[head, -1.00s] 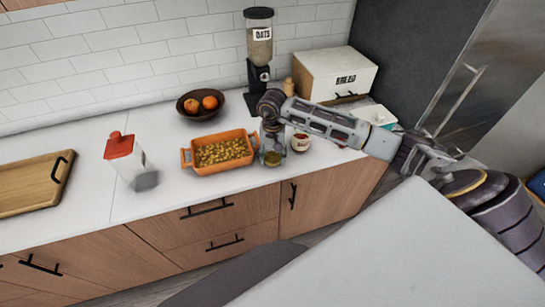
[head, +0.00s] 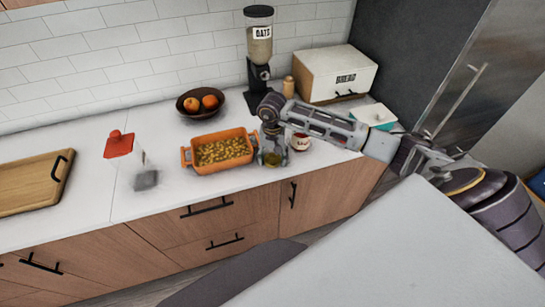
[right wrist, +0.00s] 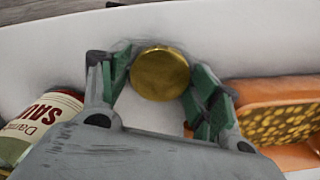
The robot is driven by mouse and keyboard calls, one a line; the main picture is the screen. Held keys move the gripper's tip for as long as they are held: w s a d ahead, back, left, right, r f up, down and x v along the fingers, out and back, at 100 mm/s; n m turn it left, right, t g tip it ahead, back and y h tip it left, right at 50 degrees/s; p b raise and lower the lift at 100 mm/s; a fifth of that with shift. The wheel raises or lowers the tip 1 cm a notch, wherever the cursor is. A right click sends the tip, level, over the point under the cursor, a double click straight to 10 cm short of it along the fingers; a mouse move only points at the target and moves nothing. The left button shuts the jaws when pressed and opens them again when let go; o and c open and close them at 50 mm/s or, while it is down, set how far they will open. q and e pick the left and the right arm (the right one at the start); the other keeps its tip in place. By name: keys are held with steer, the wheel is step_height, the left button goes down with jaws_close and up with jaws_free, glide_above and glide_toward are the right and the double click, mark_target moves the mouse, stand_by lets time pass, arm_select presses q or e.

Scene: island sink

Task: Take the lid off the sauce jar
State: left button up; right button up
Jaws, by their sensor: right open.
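The sauce jar (head: 301,142) stands on the white counter just right of my right gripper, in the head view. In the right wrist view the jar (right wrist: 38,125) shows at the left, with its cream and red label; its top is cut off there. A round gold lid (right wrist: 160,73) lies between the fingers of my right gripper (right wrist: 158,88), apart from the jar. It shows as a yellowish spot (head: 272,158) in the head view. My right gripper (head: 272,157) is open, pointing down around the lid, close to the counter. My left gripper is out of view.
An orange dish (head: 221,169) of yellow food stands close left of the right gripper. Behind are a fruit bowl (head: 185,108), an oats dispenser (head: 259,45) and a bread box (head: 337,73).

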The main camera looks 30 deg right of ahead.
mark_target(272, 159)
steer(key=shift+r, duration=0.1)
steer(key=shift+r, duration=0.5)
step_height(272, 159, up, 11)
steer(key=b, duration=0.2)
stand_by(0.4)
steer(key=shift+a, duration=0.1)
stand_by(0.5)
